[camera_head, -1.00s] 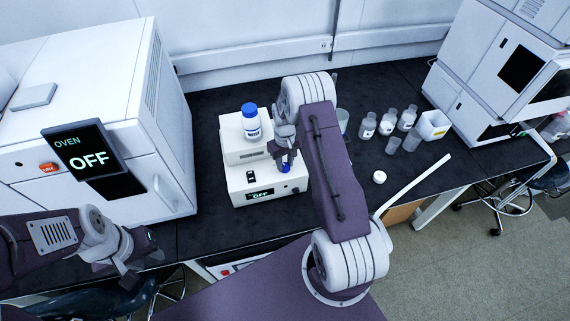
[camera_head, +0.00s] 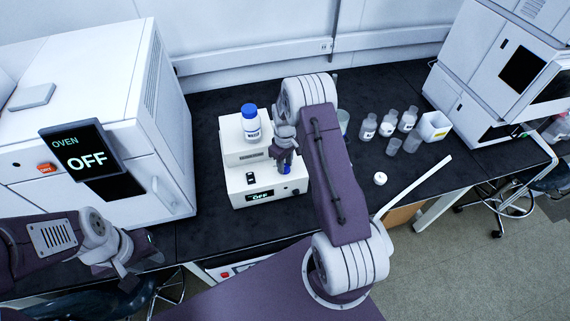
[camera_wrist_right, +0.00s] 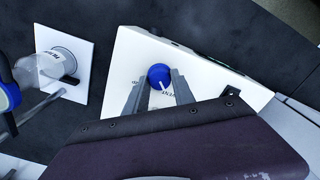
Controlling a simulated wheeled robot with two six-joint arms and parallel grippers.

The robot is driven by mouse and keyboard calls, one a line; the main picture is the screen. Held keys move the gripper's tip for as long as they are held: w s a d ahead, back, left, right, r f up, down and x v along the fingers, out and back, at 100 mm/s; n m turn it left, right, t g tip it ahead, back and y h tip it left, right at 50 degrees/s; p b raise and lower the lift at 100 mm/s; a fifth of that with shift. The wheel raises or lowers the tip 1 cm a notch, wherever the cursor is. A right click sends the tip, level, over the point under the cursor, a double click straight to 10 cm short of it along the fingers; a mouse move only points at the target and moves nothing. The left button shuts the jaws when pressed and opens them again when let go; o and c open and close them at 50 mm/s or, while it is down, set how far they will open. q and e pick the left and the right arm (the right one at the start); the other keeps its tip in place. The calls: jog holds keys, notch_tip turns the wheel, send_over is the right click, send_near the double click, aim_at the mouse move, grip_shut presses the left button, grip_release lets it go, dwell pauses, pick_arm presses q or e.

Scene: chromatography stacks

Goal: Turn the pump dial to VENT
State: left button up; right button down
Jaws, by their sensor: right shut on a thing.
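The white pump (camera_head: 268,198) stands on the black bench with a dark display reading OFF. Its blue dial (camera_head: 287,169) is partly hidden by my right gripper (camera_head: 284,160). In the right wrist view the dial (camera_wrist_right: 159,74) sits between the two fingers of my right gripper (camera_wrist_right: 158,92), which is shut on it. The dial's white mark points down and slightly right in that view, near small lettering that is partly cut off by the finger. My left gripper (camera_head: 128,272) hangs empty at lower left, away from the pump; its finger gap is unclear.
A white bottle with a blue cap (camera_head: 251,123) stands on the pump's upper part. The oven (camera_head: 95,110), its panel reading OFF, is at left. Several small bottles (camera_head: 388,123) and a white box (camera_head: 433,126) stand at right. A white cap (camera_head: 380,178) lies on the bench.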

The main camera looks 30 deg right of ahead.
jog(key=shift+w, duration=0.1)
jog(key=c, duration=1.1)
grip_release()
jog(key=shift+o, duration=0.2)
notch_tip(320, 180, up, 9)
jog(key=b, duration=0.1)
jog(key=shift+b, duration=0.35)
jog(key=shift+a, duration=0.1)
